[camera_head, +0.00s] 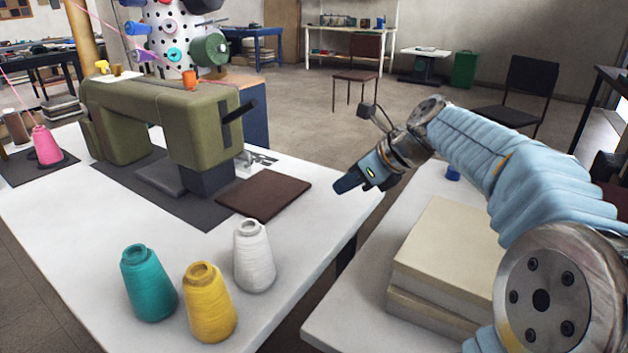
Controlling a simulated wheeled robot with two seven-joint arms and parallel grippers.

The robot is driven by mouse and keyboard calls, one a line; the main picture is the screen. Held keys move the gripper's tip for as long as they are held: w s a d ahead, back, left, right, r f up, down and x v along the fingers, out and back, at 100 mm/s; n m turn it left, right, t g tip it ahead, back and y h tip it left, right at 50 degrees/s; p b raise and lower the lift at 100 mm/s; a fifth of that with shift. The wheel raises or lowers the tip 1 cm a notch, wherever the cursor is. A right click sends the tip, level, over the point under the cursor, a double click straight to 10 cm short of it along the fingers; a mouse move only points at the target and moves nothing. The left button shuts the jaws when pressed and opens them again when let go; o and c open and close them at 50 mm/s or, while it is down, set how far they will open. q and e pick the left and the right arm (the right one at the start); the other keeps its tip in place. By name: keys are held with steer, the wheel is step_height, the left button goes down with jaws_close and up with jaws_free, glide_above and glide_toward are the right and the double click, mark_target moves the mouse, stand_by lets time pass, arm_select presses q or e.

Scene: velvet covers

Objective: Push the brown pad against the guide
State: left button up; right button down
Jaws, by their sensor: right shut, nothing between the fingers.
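The brown pad (264,196) lies flat on the white table, to the right of the green sewing machine (165,115) and partly on its dark mat. A small metal piece (257,159) sits just behind the pad by the machine's needle area; I cannot tell for sure whether it is the guide, or whether the pad touches it. My right gripper (340,187) is shut and empty. It hangs to the right of the pad, apart from it, near the table's right edge. My left gripper is not in view.
Teal (148,284), yellow (209,303) and white (254,257) thread cones stand at the front of the table. A second table at right holds a stack of cream blocks (447,264). A gap separates the two tables. A pink cone (46,146) stands at far left.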

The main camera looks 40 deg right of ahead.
mark_target(270, 190)
steer(key=x, duration=0.8)
steer(key=shift+w+a+f, duration=0.1)
steer(key=shift+w+f, duration=0.1)
steer(key=shift+f, duration=0.05)
steer(key=w, duration=0.1)
steer(key=w+a, duration=0.1)
steer(key=w, duration=0.1)
steer(key=shift+w+f, duration=0.1)
steer(key=shift+w, duration=0.5)
steer(key=w, duration=0.2)
steer(key=w+a, duration=0.1)
steer(key=w, duration=0.3)
steer(key=shift+a, duration=0.35)
steer(key=shift+w+a, duration=0.25)
steer(key=shift+w, duration=0.3)
